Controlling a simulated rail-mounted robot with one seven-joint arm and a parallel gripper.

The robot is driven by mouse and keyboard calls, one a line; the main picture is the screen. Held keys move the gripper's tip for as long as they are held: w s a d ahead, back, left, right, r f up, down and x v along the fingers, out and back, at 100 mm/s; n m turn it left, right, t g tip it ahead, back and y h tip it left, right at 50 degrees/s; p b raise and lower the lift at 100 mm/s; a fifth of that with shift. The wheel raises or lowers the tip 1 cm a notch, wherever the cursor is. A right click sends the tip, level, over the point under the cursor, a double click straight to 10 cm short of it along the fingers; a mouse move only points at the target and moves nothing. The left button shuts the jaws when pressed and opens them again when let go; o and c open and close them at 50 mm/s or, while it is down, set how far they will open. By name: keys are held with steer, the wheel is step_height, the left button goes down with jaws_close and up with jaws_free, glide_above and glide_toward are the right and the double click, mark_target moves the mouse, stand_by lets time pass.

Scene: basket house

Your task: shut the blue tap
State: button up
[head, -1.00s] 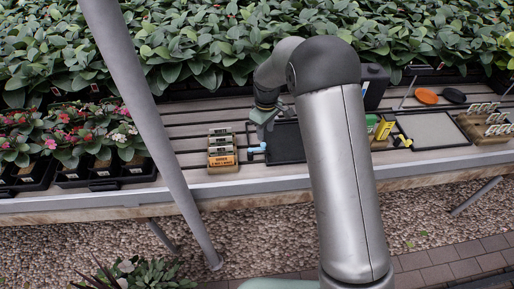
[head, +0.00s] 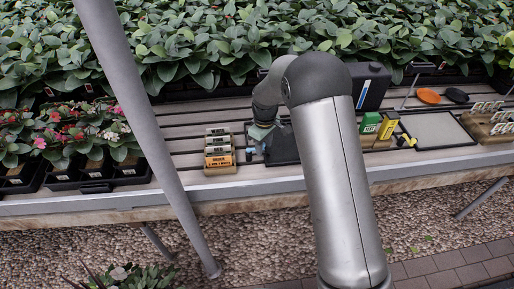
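The blue tap (head: 250,155) shows as a small light-blue piece at the left front edge of a black tray (head: 283,156) on the slatted bench. Most of the tap is hidden by my gripper or too small to make out, so its lever position is unclear. My gripper (head: 262,140) is low over the tray's left side, just behind and right of the tap. I cannot tell whether it touches the tap. Its fingers are small and dark here, and their opening is not clear.
A rack of labelled cards (head: 219,152) stands close left of the tap. Flower trays (head: 95,160) are farther left. Right of my arm are green (head: 370,123) and yellow boxes (head: 388,125), a yellow tap (head: 405,140) and a grey tray (head: 436,130). Dense plants line the back.

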stand_by(0.3)
steer(key=shift+s+a+b, duration=0.2)
steer(key=shift+s+a, duration=0.5)
steer(key=shift+s, duration=0.35)
steer(key=shift+s+a+b, duration=0.15)
steer(key=shift+s+a, duration=0.6)
steer(key=shift+s, duration=0.3)
steer(key=shift+s+a+b, duration=0.2)
steer(key=shift+s+a, duration=0.5)
steer(key=shift+s, duration=0.35)
steer(key=shift+w+d, duration=0.2)
steer(key=shift+w, duration=0.15)
steer(key=shift+r, duration=0.1)
step_height(320, 180, up, 7)
steer(key=p, duration=0.3)
steer(key=shift+p, duration=0.4)
